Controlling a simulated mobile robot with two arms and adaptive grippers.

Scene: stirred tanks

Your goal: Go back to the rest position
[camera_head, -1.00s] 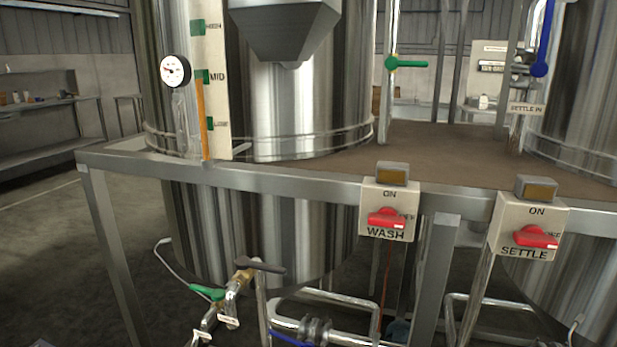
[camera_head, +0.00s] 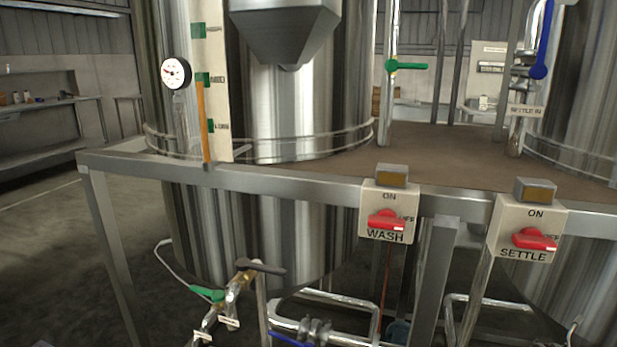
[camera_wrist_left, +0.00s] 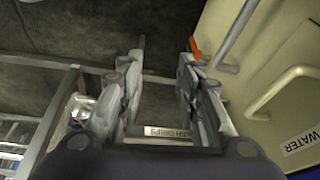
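My left gripper (camera_wrist_left: 165,58) shows only in the left wrist view. Its two fingers stand apart with nothing held between them; dark floor shows through the gap. An orange-red tip (camera_wrist_left: 195,47) shows at the right finger; I cannot tell what it belongs to. Neither gripper shows in the head view, and my right gripper is in no view.
A steel frame (camera_head: 135,160) crosses ahead, with the WASH switch (camera_head: 387,219) and SETTLE switch (camera_head: 530,238), red handles near OFF. Steel tanks (camera_head: 300,110) stand behind. Valves (camera_head: 232,283) and pipes sit low. In the wrist view, a cream container (camera_wrist_left: 280,70) labelled WATER lies right.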

